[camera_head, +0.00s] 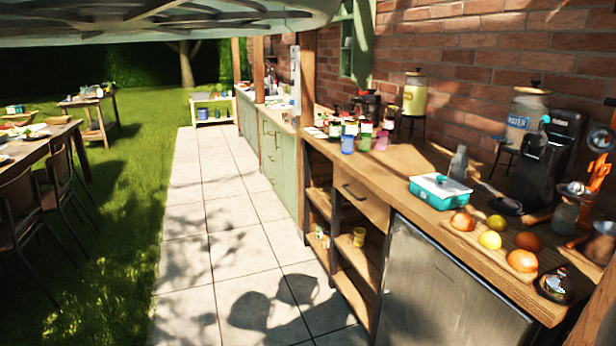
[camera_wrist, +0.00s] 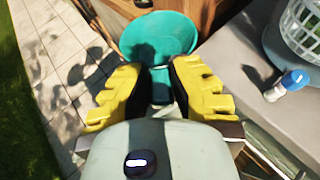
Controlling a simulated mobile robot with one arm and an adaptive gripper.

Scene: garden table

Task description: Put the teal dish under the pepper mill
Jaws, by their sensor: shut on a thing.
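A round teal dish (camera_wrist: 158,32) shows at the top middle of the wrist view, beyond my fingers, with shadow across its inside. My gripper (camera_wrist: 160,84) has yellow ridged fingers shut on the dish's near part, which shows as a teal strip between them. The dish is over the edge of a counter, with paving below on the left. My gripper is not visible in the head view. I cannot make out a pepper mill in either view.
In the wrist view, a grey counter (camera_wrist: 226,62) holds a pale basket (camera_wrist: 301,28) and a blue-and-white bottle (camera_wrist: 287,85). The paved path (camera_head: 213,224) is clear.

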